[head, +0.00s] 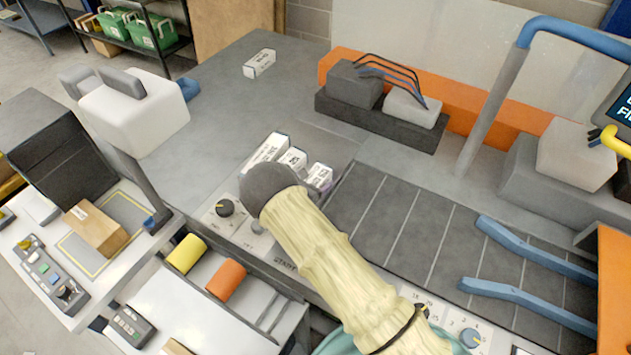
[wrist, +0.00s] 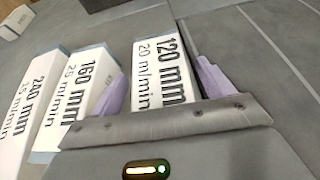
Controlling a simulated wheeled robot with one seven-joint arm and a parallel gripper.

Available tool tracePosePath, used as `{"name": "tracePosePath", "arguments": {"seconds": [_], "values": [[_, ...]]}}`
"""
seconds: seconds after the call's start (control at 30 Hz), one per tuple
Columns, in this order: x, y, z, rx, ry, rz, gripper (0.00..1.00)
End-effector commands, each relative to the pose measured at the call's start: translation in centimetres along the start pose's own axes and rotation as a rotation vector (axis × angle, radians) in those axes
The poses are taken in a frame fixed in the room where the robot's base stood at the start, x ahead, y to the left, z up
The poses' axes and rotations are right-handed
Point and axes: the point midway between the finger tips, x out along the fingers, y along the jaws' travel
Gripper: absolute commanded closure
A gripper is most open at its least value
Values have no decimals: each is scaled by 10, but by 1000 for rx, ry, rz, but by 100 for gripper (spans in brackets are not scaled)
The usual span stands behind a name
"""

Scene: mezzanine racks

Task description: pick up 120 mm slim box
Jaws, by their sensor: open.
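The 120 mm slim box (wrist: 162,70) is white with black print reading "120 mm 20 m/min". In the wrist view it lies between the two purple fingers of my gripper (wrist: 160,85), which is open around it. A gap shows between the box and the right finger. In the head view the box (head: 320,176) is the rightmost of three white boxes, partly hidden by my arm's end.
The 160 mm box (wrist: 80,95) and 240 mm box (wrist: 38,100) lie left of it, close by. Another white box (head: 259,63) lies farther back on the grey table (head: 215,110). A dark slatted bed (head: 400,225) is to the right.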

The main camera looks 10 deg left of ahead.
Motion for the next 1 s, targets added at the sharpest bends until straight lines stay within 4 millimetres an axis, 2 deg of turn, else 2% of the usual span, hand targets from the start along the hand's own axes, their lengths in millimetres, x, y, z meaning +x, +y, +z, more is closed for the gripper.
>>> {"name": "tracePosePath", "arguments": {"seconds": [0.23,0.27,0.53,0.83,1.0], "values": [[0,0,0,0,0,0,20],[0,0,0,0,0,0,24],[0,0,0,1,0,0,76],[-1,0,3,2,-2,0,76],[-6,1,16,4,-3,1,76]]}}
